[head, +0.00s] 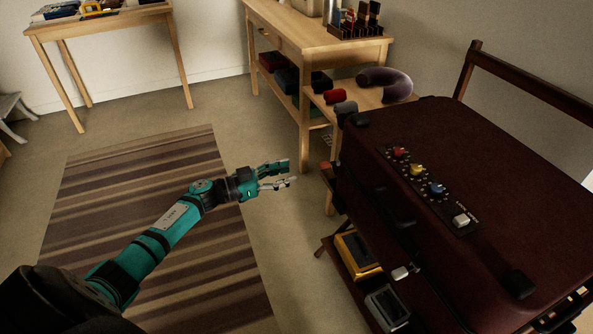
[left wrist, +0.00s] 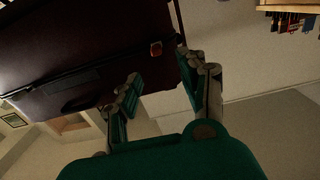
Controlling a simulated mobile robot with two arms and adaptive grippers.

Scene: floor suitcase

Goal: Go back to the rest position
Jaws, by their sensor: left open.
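My left gripper (head: 291,174) is open and empty in the head view, held above the floor to the left of the suitcase. Its two spread fingers also show in the left wrist view (left wrist: 160,88). The dark red suitcase (head: 470,165) lies closed on a rack at the right, apart from the gripper. A panel with red, yellow and blue knobs and a white switch is on its top. In the left wrist view the suitcase (left wrist: 90,35) fills the upper left, beyond the fingers. My right gripper is in neither view.
A striped rug (head: 150,230) lies under my left arm. A wooden table (head: 335,48) with a lower shelf stands at the back, holding a neck pillow (head: 385,82). Another table (head: 95,22) is at the back left. A yellow box (head: 357,254) sits below the suitcase. Floor between is clear.

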